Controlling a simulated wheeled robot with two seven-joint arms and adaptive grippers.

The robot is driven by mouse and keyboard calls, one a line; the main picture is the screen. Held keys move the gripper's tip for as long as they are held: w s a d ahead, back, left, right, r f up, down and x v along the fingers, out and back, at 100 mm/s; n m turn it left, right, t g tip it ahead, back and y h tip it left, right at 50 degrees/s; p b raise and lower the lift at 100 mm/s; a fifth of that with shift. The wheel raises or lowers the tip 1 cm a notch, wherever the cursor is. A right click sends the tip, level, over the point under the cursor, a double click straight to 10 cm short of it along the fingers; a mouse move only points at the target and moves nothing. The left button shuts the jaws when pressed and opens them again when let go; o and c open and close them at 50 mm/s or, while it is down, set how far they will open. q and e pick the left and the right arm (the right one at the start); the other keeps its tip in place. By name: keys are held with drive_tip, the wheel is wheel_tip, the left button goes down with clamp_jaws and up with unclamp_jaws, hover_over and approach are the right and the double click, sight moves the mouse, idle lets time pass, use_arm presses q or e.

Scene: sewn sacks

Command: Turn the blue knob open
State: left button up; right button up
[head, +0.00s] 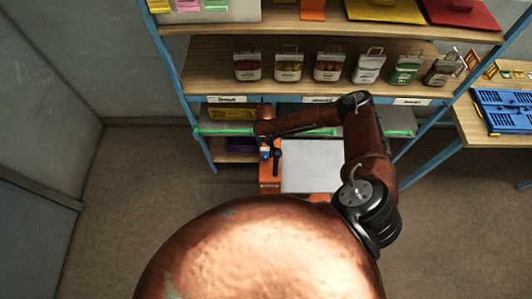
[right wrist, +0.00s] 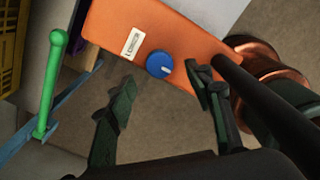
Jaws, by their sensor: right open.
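The blue knob (right wrist: 160,65), with a white pointer line, sits on the face of an orange machine (right wrist: 190,40) in the right wrist view. A small white label is beside it. My right gripper (right wrist: 163,90) is open and empty. Its dark fingers spread to either side of the knob, and the knob shows just beyond and between the tips. I see no contact. In the head view the blue knob (head: 265,155) is a small spot on the orange machine (head: 269,186), below the end of my right arm. My left gripper is not in view.
A black bar (right wrist: 265,95) runs close beside the right finger. A green ball-ended rod (right wrist: 50,85) stands at left in the wrist view. A table with a blue tray (head: 505,108) is at right. The floor at left is clear.

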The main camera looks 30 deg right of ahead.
sight(265, 155)
drive_tip(key=shift+f, duration=2.75)
drive_tip(key=shift+c, duration=0.3)
drive_tip(key=c, duration=1.1)
